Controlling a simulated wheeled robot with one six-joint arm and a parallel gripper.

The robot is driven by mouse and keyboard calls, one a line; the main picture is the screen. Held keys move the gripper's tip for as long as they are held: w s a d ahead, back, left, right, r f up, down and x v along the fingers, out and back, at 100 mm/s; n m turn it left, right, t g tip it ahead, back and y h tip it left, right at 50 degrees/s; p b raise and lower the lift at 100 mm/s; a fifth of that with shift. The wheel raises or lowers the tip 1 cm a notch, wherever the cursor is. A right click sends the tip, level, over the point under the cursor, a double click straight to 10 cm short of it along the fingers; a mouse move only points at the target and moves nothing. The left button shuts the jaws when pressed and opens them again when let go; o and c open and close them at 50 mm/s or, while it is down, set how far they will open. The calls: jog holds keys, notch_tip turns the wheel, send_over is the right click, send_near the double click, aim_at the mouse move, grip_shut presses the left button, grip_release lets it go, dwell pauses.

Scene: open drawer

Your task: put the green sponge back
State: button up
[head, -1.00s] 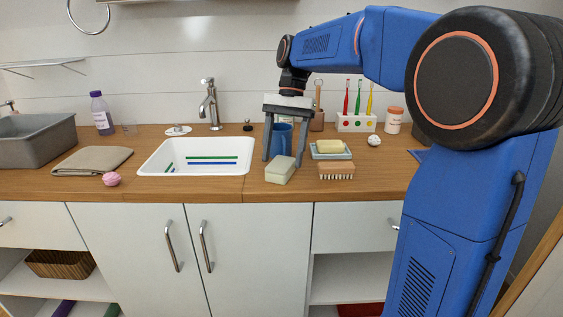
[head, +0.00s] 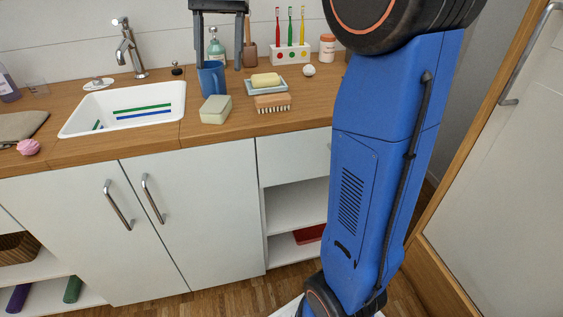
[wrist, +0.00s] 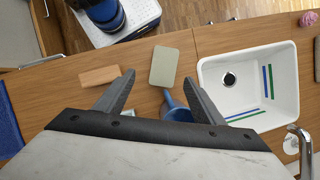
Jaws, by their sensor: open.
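The green sponge, a pale green block (head: 215,109), lies on the wooden counter just in front of a blue cup (head: 211,78). It also shows in the wrist view (wrist: 164,66), beyond my fingertips. My gripper (head: 219,66) is open and empty, above the counter by the blue cup. In the wrist view its fingers (wrist: 159,80) stand apart, with the sponge beyond the gap. The cup's blue handle shows between the fingers there. The gripper's upper part is cut off at the top of the head view.
A yellow soap on a dish (head: 282,87) and a wooden brush (head: 272,103) lie right of the sponge. A toothbrush holder (head: 291,54) stands behind. A white sink (head: 125,107) is at left. Below are closed cupboard doors (head: 154,228) and open shelves (head: 297,205).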

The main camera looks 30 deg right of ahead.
jog(key=s+d+f+n+t+h, duration=0.1)
jog(key=s+f+n+t, duration=0.2)
jog(key=s+f, duration=0.8)
jog(key=s+d+f+n+t+h, duration=0.1)
jog(key=s+f+n+t, duration=0.3)
jog(key=s+f, duration=0.8)
jog(key=s+d, duration=0.1)
jog(key=s, duration=0.1)
jog(key=shift+s+d+n+t+h, duration=0.3)
jog(key=shift+s+t+h, duration=0.05)
jog(key=shift+t+h, duration=0.05)
